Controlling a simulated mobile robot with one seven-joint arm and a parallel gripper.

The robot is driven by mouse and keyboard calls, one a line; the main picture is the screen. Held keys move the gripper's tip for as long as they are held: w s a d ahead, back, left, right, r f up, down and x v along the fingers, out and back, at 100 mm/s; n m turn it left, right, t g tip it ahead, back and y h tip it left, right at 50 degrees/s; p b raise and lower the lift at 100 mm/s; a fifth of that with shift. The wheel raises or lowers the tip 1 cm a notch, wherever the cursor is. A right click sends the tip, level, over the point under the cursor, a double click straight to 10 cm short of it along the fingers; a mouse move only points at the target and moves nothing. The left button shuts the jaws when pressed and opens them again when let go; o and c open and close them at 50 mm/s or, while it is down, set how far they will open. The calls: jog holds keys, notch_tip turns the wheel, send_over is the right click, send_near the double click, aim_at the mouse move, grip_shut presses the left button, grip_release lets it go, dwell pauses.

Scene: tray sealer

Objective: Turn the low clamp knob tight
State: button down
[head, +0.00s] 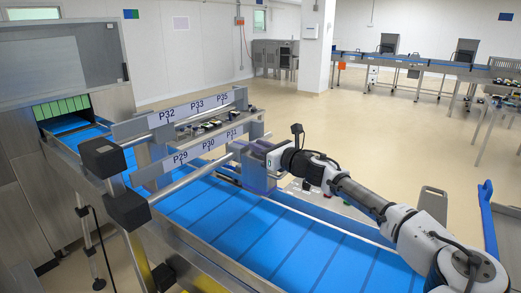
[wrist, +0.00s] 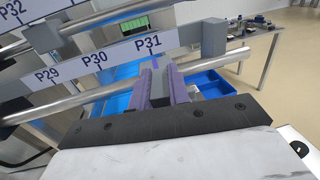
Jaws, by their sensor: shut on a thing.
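The low clamp knob is mostly hidden by my gripper. A grey part of it (wrist: 159,88) shows between the purple fingers in the wrist view. My gripper (wrist: 160,82) is shut on it, just below the P31 label and at the lower round rail. In the head view my gripper (head: 250,165) reaches in from the right to the right end of the lower label plate (head: 195,155). That plate carries P29, P30 and P31, and it also shows in the wrist view (wrist: 115,57). The knob's turn angle cannot be told.
A blue belt (head: 270,235) runs under the rails into the sealer opening (head: 62,107). The upper label plate (head: 175,115) lies behind the lower one. Black end blocks (head: 127,208) stand at the left. A grey block (wrist: 214,38) sits right of P31. Open floor lies beyond.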

jog(key=m+t+h+b, duration=0.1)
jog(key=h, duration=0.1)
jog(key=m+t+h+b, duration=0.1)
jog(key=m, duration=0.1)
jog(key=shift+s+a+f+t+h, duration=0.1)
jog(key=shift+s+a+t+h, duration=0.1)
jog(key=shift+t+h, duration=0.2)
jog(key=m+t+h, duration=0.1)
jog(key=m+h, duration=0.1)
jog(key=h, duration=0.1)
jog(key=m+t+h, duration=0.1)
jog(key=m+h, duration=0.1)
jog(key=h, duration=0.1)
jog(key=shift+a+m+h, duration=0.15)
jog(key=shift+m+h, duration=0.15)
jog(key=shift+h, duration=0.1)
jog(key=m+h, duration=0.2)
jog(key=h, duration=0.1)
jog(key=m+h, duration=0.2)
jog(key=h, duration=0.1)
jog(key=shift+w+a+h, duration=0.1)
jog(key=shift+h, duration=0.3)
jog(key=shift+m+g+h+b, duration=0.4)
jog(key=shift+m+g+h, duration=0.3)
jog(key=shift+m+h, duration=0.6)
jog(key=shift+m+g+h+b, duration=0.4)
jog(key=shift+m+g+h, duration=0.4)
jog(key=shift+h, duration=0.8)
jog(key=shift+m, duration=0.3)
